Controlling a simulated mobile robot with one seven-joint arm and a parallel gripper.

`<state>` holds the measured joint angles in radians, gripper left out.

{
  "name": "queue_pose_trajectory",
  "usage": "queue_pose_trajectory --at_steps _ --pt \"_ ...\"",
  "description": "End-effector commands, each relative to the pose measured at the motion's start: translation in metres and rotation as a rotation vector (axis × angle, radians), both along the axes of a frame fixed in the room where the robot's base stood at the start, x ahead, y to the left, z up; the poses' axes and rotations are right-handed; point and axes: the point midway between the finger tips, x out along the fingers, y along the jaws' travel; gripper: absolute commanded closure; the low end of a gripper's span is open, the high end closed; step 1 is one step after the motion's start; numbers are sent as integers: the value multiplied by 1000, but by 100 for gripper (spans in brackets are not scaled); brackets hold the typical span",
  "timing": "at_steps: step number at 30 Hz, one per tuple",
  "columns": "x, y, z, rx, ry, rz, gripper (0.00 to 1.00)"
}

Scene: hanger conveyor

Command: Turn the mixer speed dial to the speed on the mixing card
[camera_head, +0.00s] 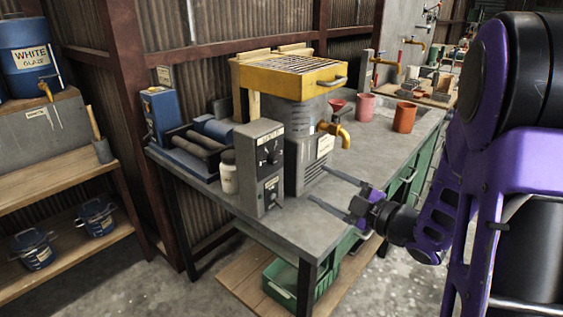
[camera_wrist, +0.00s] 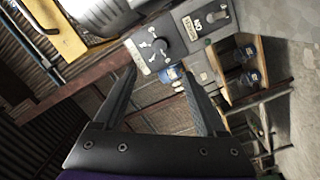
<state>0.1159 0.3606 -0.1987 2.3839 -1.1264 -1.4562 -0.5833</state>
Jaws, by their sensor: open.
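The grey control box (camera_head: 258,168) stands on the workbench beside the mixer body (camera_head: 307,150). Its upper panel carries a dark dial (camera_head: 272,158), and a lower panel has another control (camera_head: 271,192). In the wrist view the dial (camera_wrist: 162,46) lies just past the fingertips, with pale markings around it. The other control (camera_wrist: 214,17) shows at upper right. My gripper (camera_head: 316,183) is open and empty, right of the box, apart from it. It also shows in the wrist view (camera_wrist: 160,72).
A white bottle (camera_head: 229,175) stands close left of the box. A brass tap (camera_head: 336,132) juts from the mixer under the yellow hopper (camera_head: 288,75). Pink and orange pots (camera_head: 404,117) stand at the back right. The bench front right of the box is clear.

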Motion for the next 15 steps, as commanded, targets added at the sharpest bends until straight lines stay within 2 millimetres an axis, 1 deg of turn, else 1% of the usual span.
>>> queue_pose_trajectory --at_steps 1,3,9,15 --pt "8 10 0 0 0 6 26" --pt "18 22 0 0 0 6 26" --pt "49 53 0 -1 -2 4 26" --pt "76 82 0 0 -1 3 26"
